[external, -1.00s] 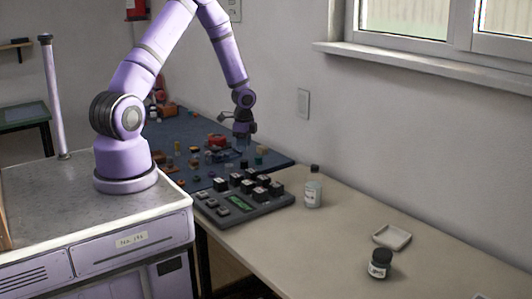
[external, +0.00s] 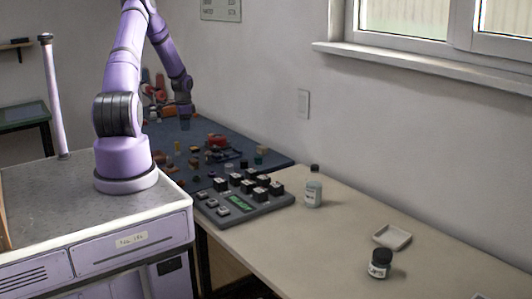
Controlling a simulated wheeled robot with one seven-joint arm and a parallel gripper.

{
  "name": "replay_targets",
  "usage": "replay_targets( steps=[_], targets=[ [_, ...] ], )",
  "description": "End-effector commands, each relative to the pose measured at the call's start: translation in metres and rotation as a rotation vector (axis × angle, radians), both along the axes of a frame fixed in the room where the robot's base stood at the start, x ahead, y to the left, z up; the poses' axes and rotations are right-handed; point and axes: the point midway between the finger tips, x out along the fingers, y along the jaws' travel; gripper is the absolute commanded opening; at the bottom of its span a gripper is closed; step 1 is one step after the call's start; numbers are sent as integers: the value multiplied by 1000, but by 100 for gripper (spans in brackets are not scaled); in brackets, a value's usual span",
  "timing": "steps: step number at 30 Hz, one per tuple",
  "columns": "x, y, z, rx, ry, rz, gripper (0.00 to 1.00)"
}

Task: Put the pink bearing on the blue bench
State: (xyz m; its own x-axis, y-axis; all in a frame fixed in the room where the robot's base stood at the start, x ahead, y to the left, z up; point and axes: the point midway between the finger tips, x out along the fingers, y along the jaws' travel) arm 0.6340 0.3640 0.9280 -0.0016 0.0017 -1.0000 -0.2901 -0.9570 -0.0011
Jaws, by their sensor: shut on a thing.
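My gripper (external: 184,110) is above the far part of the dark blue work surface (external: 212,129), behind most of the small parts there. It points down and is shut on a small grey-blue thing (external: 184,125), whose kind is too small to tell. I cannot make out a pink bearing for certain. A separate table with a blue-green top (external: 22,116) stands at the far left, and I cannot tell which surface is the blue bench.
Several small parts and a red thing (external: 217,141) lie on the dark blue surface. A dark keypad device (external: 240,204), a bottle (external: 313,190), a dark-lidded jar (external: 379,264) and a white tray (external: 392,236) are on the beige tabletop (external: 330,240).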

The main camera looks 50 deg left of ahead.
Motion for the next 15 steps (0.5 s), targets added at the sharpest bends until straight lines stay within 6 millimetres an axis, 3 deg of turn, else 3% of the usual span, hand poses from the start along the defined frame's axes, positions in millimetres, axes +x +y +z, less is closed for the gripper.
replay_targets(
  steps=[3,10,15],
  targets=[
    [-14,19,1,-3,-1,42,10],
    [-11,15,-37,-4,0,33,10],
    [-11,16,-48,-2,-1,35,10]
  ],
)
